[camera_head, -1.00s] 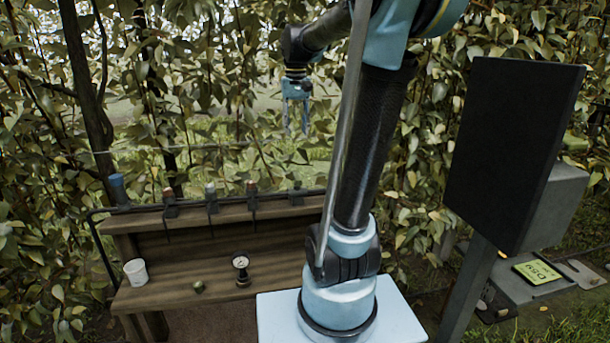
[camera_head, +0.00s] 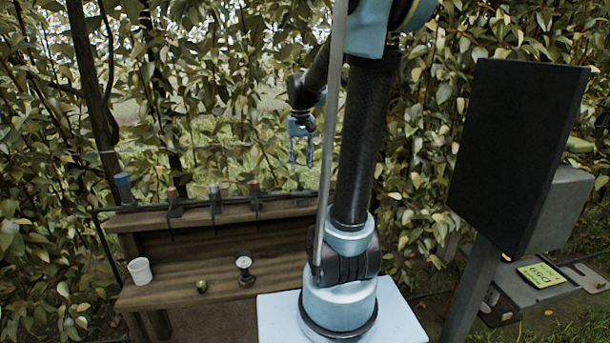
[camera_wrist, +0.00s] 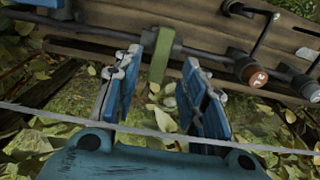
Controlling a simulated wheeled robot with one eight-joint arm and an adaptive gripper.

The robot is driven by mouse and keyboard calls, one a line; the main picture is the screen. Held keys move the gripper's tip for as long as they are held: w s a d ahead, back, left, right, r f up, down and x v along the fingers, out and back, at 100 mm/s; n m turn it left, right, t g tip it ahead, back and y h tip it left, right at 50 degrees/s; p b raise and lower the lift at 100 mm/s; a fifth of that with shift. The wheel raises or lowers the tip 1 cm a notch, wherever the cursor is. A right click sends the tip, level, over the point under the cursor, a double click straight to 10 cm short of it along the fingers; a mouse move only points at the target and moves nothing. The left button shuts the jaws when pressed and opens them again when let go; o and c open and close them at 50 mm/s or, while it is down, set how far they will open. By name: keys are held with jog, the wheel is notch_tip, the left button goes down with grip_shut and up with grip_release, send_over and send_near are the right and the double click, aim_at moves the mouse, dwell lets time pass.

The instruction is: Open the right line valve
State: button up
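A row of small valves with coloured tops stands on a dark pipe along the bench's back (camera_head: 285,208). The tops include a reddish one (camera_head: 172,192), a pale grey-green one (camera_head: 214,190) and a brownish one (camera_head: 254,186); a further one at the right end is indistinct. Which is the right line valve is not marked. My gripper (camera_head: 301,162) hangs above the bench's right end, fingers down and apart. In the wrist view, my open gripper (camera_wrist: 163,100) has a green lever (camera_wrist: 160,65) in line with its gap; contact cannot be told. A red-brown valve end (camera_wrist: 255,78) lies to its right.
A white cup (camera_head: 140,271), a gauge (camera_head: 245,271) and a small green object (camera_head: 202,286) stand on the bench's lower board. A thin wire (camera_wrist: 60,113) crosses the wrist view before the fingers. A dark panel (camera_head: 515,150) on a post stands right.

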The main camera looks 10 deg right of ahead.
aim_at(300, 176)
jog(key=shift+f, duration=2.6)
jog(key=shift+c, duration=0.3)
